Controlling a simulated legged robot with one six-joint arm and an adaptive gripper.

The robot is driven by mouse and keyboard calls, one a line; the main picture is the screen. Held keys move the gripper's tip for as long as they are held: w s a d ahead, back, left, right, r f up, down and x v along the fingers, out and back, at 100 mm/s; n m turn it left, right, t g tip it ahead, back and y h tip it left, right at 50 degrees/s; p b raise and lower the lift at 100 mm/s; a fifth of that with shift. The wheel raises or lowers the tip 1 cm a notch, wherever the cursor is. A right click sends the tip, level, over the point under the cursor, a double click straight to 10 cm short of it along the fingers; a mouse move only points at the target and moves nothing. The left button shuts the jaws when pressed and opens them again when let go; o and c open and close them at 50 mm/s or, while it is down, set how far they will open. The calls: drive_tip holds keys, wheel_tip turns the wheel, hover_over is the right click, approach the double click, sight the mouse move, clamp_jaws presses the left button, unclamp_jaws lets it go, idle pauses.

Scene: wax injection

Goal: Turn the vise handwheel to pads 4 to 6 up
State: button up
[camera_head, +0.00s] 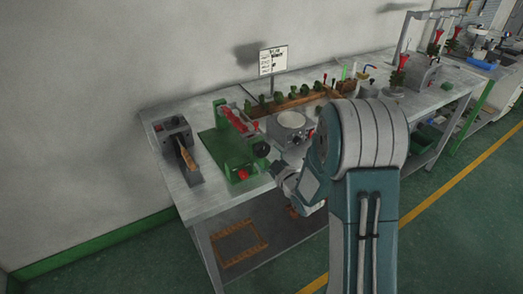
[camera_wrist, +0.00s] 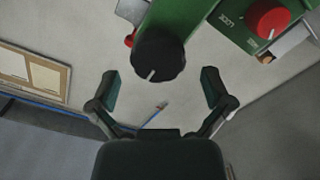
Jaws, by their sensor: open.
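The green vise (camera_head: 215,143) stands on the metal bench in the head view. Its black round handwheel (camera_head: 262,149) is on its right side, and a red knob (camera_head: 243,175) is low on its front. In the wrist view the black handwheel (camera_wrist: 158,55) shows a short white mark near its lower edge. The red knob (camera_wrist: 268,18) sits on a green plate lettered LOCK. My gripper (camera_wrist: 161,88) is open and empty, with its fingers spread to either side below the handwheel in the picture, not closed on it. Pad numbers cannot be read.
A grey device with a wooden handle (camera_head: 186,155) stands left of the vise. A round white-topped pot (camera_head: 291,121) stands to its right, near my arm. A wooden rack (camera_head: 285,103) with green pieces and a sign (camera_head: 273,60) are behind. The bench's front edge is close.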

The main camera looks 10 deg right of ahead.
sight(264, 152)
drive_tip(key=shift+x, duration=1.65)
drive_tip(key=c, duration=1)
drive_tip(key=shift+c, duration=0.2)
